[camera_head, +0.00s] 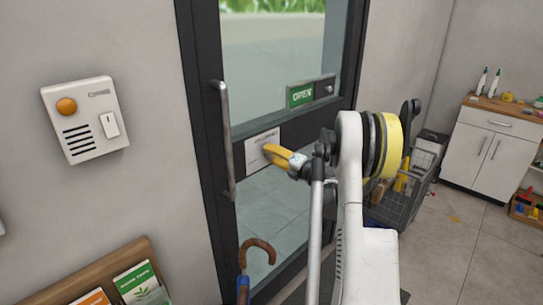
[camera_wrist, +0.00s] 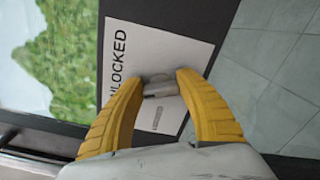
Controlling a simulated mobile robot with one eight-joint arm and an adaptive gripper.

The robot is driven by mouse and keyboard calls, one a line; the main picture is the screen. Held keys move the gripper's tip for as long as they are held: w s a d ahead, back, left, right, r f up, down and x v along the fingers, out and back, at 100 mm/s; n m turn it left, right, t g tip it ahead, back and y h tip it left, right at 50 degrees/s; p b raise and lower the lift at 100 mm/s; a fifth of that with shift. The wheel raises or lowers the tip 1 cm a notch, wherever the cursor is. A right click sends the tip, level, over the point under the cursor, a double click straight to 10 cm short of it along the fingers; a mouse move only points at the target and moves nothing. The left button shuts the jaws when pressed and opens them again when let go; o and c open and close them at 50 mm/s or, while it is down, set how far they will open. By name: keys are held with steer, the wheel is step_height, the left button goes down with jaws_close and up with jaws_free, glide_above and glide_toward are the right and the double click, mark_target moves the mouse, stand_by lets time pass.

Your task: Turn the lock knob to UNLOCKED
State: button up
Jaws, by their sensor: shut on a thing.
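The lock knob (camera_wrist: 160,85) is a small grey knob on a white plate (camera_wrist: 172,48), which is on the dark door frame. The plate also shows in the head view (camera_head: 254,150), at the middle of the glass door. Dark print reading UNLOCKED (camera_wrist: 118,62) runs along the plate's left edge in the wrist view, its first letter partly hidden by a finger. A smaller mark below the knob is too small to read. My gripper (camera_wrist: 161,80) has its yellow fingers shut on the knob, one on each side. In the head view my gripper (camera_head: 271,153) reaches the plate and hides the knob.
A vertical door handle (camera_head: 226,145) is left of the plate, and a green OPEN sign (camera_head: 302,96) above right. A hooked brown handle (camera_head: 257,246) stands below. A wall box (camera_head: 88,140) hangs at left. A wire basket (camera_head: 400,207) and white cabinet (camera_head: 490,150) stand at right.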

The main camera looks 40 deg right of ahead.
steer(key=m, duration=0.4)
steer(key=shift+f+m, duration=0.1)
steer(key=shift+m, duration=0.3)
stand_by(0.4)
steer(key=o, duration=1.2)
steer(key=shift+b, duration=0.3)
steer(key=s, duration=1.2)
steer(key=shift+d, duration=0.45)
steer(key=shift+w, duration=0.1)
